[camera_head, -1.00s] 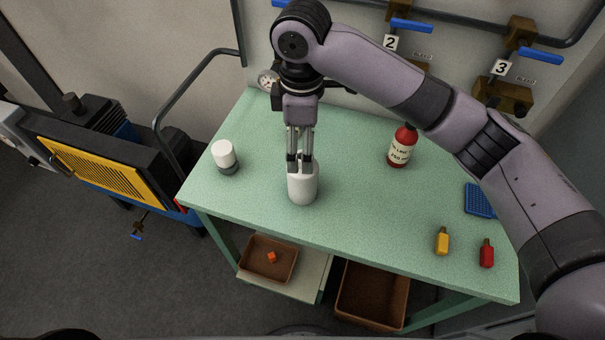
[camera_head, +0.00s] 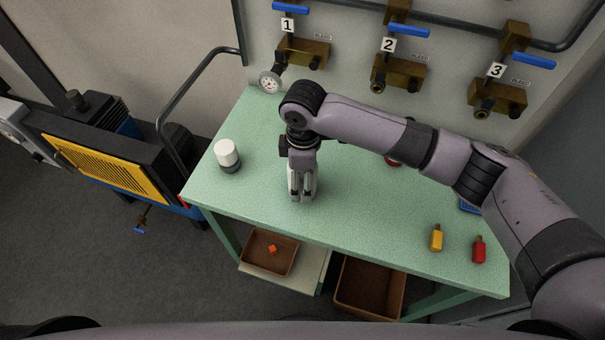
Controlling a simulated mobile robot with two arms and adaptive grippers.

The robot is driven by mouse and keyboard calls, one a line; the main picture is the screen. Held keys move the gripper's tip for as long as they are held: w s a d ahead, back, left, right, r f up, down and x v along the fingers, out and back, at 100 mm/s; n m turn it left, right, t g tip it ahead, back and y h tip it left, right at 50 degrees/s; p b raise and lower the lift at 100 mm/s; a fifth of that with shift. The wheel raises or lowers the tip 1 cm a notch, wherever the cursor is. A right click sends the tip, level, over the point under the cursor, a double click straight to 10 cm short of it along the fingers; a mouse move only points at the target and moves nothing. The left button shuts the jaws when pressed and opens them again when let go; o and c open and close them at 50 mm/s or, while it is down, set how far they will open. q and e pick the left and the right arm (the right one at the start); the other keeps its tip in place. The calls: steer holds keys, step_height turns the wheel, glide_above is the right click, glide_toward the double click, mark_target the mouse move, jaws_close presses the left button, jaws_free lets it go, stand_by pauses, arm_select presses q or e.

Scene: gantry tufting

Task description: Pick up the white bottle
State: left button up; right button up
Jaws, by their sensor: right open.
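The white bottle (camera_head: 313,184) stands near the middle of the green table, mostly hidden behind my right gripper. Only pale slivers of it show beside the fingers. My right gripper (camera_head: 301,196) points down at the bottle, with its fingers low and overlapping it in the picture. It is open; I cannot tell whether the fingers touch the bottle. My left gripper is not in view.
On the green table (camera_head: 350,220), a white-topped jar with a grey base (camera_head: 227,155) stands left. Yellow (camera_head: 436,240) and red (camera_head: 479,250) small bottles stand front right. My right arm mostly hides a red bottle and a blue tray. Valves and pipes line the back wall.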

steer(key=shift+c, duration=0.4)
steer(key=c, duration=1.3)
steer(key=shift+r, duration=0.1)
steer(key=shift+c, duration=0.6)
